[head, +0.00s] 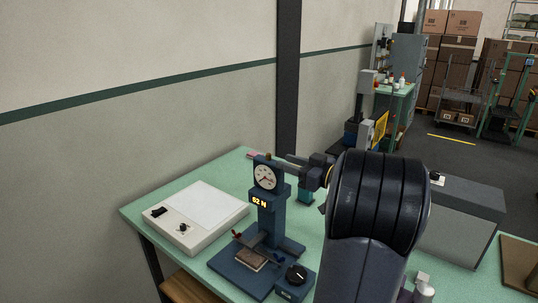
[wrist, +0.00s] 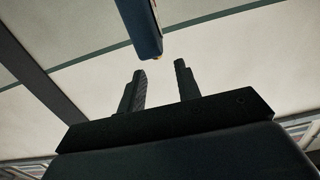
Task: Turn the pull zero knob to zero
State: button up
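A blue pull tester (head: 270,215) stands on the green bench, with a round white dial (head: 265,177) and a lit display (head: 259,200) that seems to read 52 N. A small brass knob (head: 268,156) sits on top of its head. A black knob (head: 296,274) with a white mark sits on a blue box at its base. No label shows which is the pull zero knob. My gripper (head: 291,160) is beside the tester's top, on its right. In the wrist view my gripper (wrist: 160,68) is open and empty; the tester's blue head (wrist: 142,28) with a brass-coloured end lies beyond the fingertips.
A white light box (head: 195,215) lies on the bench left of the tester. A grey box (head: 467,215) stands on the right, with a brown board (head: 520,265) nearby. A wall runs behind the bench, with a dark post (head: 288,75). My arm hides part of the bench.

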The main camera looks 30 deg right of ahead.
aim_at(268, 154)
jog(key=x, duration=0.4)
jog(key=p+x, duration=0.1)
jog(key=x, duration=0.2)
jog(key=shift+w+d+r, duration=0.1)
jog(key=shift+w, duration=0.35)
jog(key=shift+c, duration=0.4)
grip_shut()
